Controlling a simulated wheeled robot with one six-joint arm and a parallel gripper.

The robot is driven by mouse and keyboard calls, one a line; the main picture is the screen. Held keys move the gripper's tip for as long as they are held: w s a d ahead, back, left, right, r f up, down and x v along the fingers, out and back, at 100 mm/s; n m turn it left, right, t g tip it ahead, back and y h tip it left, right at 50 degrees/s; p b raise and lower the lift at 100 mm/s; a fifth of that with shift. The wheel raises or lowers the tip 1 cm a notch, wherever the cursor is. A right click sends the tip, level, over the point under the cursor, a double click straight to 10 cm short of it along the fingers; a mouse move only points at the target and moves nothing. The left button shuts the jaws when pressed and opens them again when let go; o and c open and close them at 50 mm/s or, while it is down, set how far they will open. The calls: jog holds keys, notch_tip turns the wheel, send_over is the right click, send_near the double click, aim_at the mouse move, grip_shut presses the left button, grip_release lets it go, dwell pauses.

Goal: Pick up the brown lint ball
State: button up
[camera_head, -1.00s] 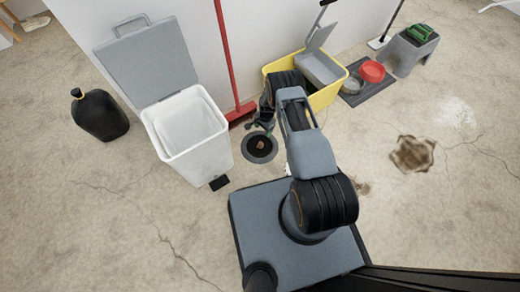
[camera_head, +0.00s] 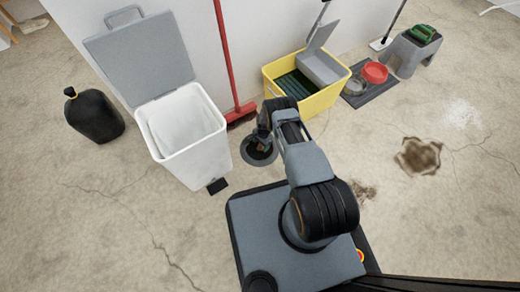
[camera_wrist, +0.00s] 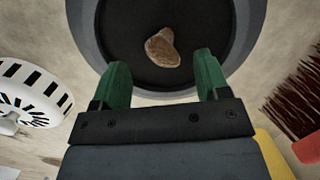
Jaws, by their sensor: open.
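The brown lint ball (camera_wrist: 162,47) lies on the dark inside of a round, grey-rimmed dish (camera_wrist: 245,35) on the floor. In the wrist view it sits just beyond and between the green fingertips of my gripper (camera_wrist: 160,72), which are apart with nothing between them. In the head view my gripper (camera_head: 264,140) is over the dish (camera_head: 258,160), and my arm hides part of it. A small brown patch of the lint ball (camera_head: 262,149) shows beside the gripper.
A white open-lidded bin (camera_head: 185,150) stands close left of the dish. A red broom (camera_head: 231,65) leans behind, and a yellow box (camera_head: 318,100) stands behind right. A white slotted object (camera_wrist: 35,92) is at the wrist view's left. Floor at right is mostly clear.

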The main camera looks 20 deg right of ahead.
aim_at(260, 147)
jog(key=f+b, duration=0.1)
jog(key=f, duration=0.2)
jog(key=shift+a+f, duration=0.15)
jog(key=shift+a, duration=0.05)
jog(key=shift+c, duration=0.5)
jog(key=c, duration=0.9)
